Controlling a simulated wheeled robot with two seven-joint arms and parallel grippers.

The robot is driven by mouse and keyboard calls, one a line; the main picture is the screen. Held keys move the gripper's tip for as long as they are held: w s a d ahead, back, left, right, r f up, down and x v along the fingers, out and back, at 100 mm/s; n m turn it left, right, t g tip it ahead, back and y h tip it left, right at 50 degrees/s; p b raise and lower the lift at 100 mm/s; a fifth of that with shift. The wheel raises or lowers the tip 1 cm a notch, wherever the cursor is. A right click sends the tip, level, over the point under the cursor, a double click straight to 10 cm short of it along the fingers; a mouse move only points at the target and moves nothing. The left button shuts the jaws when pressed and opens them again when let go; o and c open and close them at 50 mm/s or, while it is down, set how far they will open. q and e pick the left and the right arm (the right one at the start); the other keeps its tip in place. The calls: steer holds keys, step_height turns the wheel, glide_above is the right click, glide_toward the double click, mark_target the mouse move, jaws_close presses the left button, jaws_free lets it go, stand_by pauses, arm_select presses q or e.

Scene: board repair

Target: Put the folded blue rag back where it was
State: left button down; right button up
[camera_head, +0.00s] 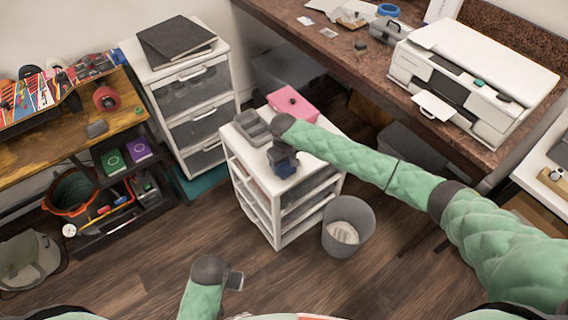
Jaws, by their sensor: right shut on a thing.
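My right gripper (283,160) is above the top of the white drawer cart (318,166), pointing down. It is shut on a small dark blue thing, which looks like the folded blue rag (286,170). The rag is at or just over the cart top; I cannot tell whether it touches. The gripper and wrist hide part of it. My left gripper (236,281) is low at the front, over the floor, away from the cart. Its fingers are too small to read.
On the cart top are a grey divided tray (252,128) and a pink box (292,104). A grey bin (348,228) stands at the cart's right. A taller drawer unit (190,100) stands behind left, and a printer (470,80) is on the brown counter (345,50).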

mark_target(284, 166)
steer(key=o, duration=0.9)
arm_select(q)
steer(key=shift+f, duration=0.1)
arm_select(e)
steer(key=shift+o, duration=0.2)
arm_select(q)
step_height(284, 166, up, 8)
steer(key=s+b, duration=0.1)
steer(key=b, duration=0.1)
steer(key=shift+s+a, duration=0.15)
steer(key=shift+s, duration=0.15)
arm_select(e)
step_height(284, 166, up, 12)
steer(key=shift+r, duration=0.15)
steer(key=s+a+f+y, duration=0.2)
steer(key=s+f, duration=0.1)
steer(key=s, duration=0.6)
steer(key=s+a+f+y, duration=0.2)
steer(key=s+f, duration=0.2)
steer(key=s, duration=0.5)
steer(key=s+d+f+m+t+h, duration=0.1)
steer(key=s+d+m, duration=0.4)
steer(key=s+d, duration=1.4)
steer(key=s+f+h, duration=0.1)
steer(key=s+f, duration=0.1)
steer(key=s, duration=0.1)
steer(key=shift+s+d+f+t+h, duration=0.15)
steer(key=shift+s+d+t+h, duration=0.15)
steer(key=shift+h, duration=0.1)
